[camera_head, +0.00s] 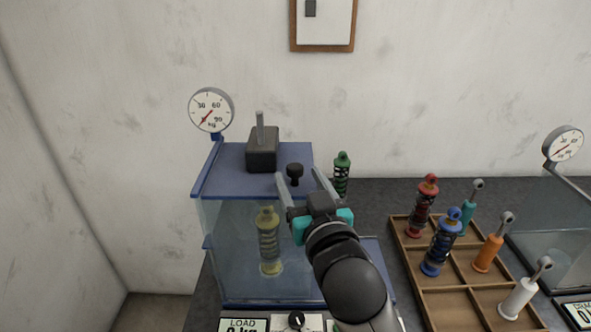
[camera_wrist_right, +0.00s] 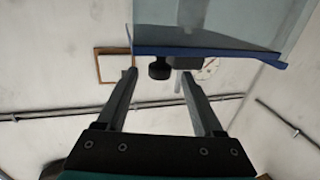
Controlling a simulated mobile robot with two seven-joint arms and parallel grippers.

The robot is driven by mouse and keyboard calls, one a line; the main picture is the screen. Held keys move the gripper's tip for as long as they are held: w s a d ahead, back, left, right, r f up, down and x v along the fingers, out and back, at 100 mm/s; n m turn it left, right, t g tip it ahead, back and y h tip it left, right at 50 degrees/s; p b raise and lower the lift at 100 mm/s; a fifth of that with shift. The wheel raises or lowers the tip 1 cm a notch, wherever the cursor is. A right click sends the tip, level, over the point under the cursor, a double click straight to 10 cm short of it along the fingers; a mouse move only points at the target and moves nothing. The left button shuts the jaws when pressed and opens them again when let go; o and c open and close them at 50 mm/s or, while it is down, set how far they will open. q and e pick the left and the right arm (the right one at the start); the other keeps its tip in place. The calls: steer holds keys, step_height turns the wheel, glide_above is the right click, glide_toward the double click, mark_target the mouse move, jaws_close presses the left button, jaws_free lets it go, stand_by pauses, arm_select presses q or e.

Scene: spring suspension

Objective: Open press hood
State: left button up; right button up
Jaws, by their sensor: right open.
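The press hood is a clear box with a blue top (camera_head: 222,178), standing at the left of the dark bench. Its clear front is down, and a yellow spring damper (camera_head: 269,243) shows through it. A black knob (camera_head: 295,172) is near the right front of the top. My right gripper (camera_head: 300,177) is open at the hood's front right, its fingers pointing toward the knob. In the right wrist view the knob (camera_wrist_right: 160,68) appears between the two fingertips (camera_wrist_right: 157,76), with no contact visible. The blue hood edge (camera_wrist_right: 205,53) crosses above them. My left gripper is not in view.
A dark block with a lever (camera_head: 262,150) and a dial gauge (camera_head: 212,109) stand at the press. A green damper (camera_head: 342,172) is behind my gripper. A wooden tray (camera_head: 418,289) with several dampers lies right, beside a second clear machine (camera_head: 550,235).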

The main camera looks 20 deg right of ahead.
mark_target(298, 175)
steer(key=shift+w, duration=1.7)
jaws_close()
steer(key=shift+d, duration=0.1)
